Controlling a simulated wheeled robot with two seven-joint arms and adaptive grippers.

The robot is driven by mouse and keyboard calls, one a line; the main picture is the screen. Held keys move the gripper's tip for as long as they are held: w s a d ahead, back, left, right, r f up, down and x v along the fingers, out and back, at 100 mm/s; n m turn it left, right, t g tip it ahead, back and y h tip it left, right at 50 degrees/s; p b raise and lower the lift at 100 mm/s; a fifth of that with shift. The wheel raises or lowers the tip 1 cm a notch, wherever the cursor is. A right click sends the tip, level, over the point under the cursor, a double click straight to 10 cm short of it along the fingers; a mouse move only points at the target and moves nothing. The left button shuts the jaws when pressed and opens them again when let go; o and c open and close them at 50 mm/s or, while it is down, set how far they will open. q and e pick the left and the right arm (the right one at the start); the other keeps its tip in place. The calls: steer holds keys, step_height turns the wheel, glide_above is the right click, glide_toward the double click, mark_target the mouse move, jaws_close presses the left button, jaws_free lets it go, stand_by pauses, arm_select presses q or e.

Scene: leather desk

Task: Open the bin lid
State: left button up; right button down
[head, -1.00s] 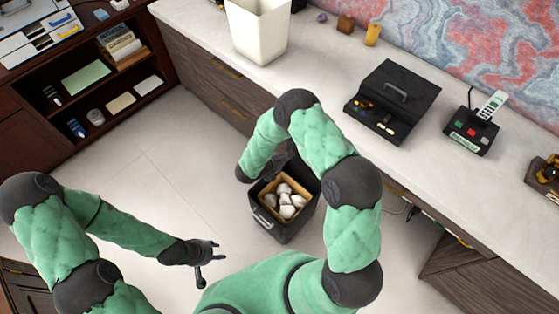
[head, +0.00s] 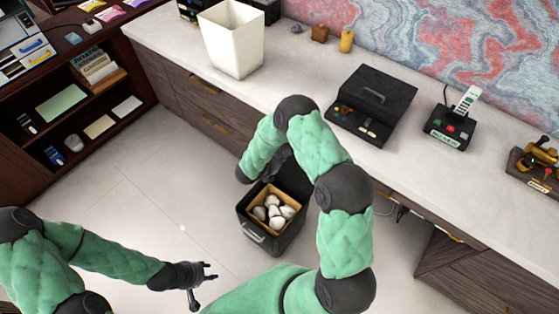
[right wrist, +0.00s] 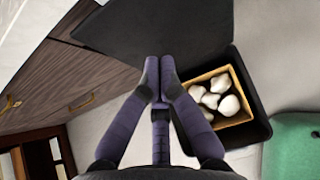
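The black bin (head: 281,236) stands on the floor in front of the drawers. Its top is open, and crumpled white balls (head: 273,208) lie within a tan inner rim; they also show in the right wrist view (right wrist: 215,92). The dark lid (right wrist: 170,28) is swung up off the opening in the right wrist view. My right gripper (right wrist: 160,64) has its fingertips together in front of the lid, beside the opening; whether they touch the lid is unclear. In the head view my right arm mostly hides it. My left gripper (head: 203,284) is open and empty, left of the bin.
The white counter (head: 300,105) runs above the drawers, with a white container (head: 231,42), a black case (head: 371,105) and a phone (head: 452,124). Dark shelves (head: 80,110) stand at left. Floor left of the bin is clear.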

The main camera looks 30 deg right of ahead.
arm_select(q)
steer(key=shift+f, duration=0.1)
arm_select(e)
steer(key=w+d+r+y, duration=0.1)
steer(key=w+d, duration=0.2)
steer(key=d, duration=0.5)
steer(key=shift+w+r, duration=0.15)
steer(key=shift+r, duration=0.15)
steer(key=shift+a, duration=0.1)
arm_select(q)
steer(key=shift+s+a+r+p, duration=0.25)
steer(key=shift+s+r+p, duration=0.75)
steer(key=shift+r, duration=0.15)
arm_select(e)
steer(key=v, duration=1.3)
steer(key=shift+w, duration=0.15)
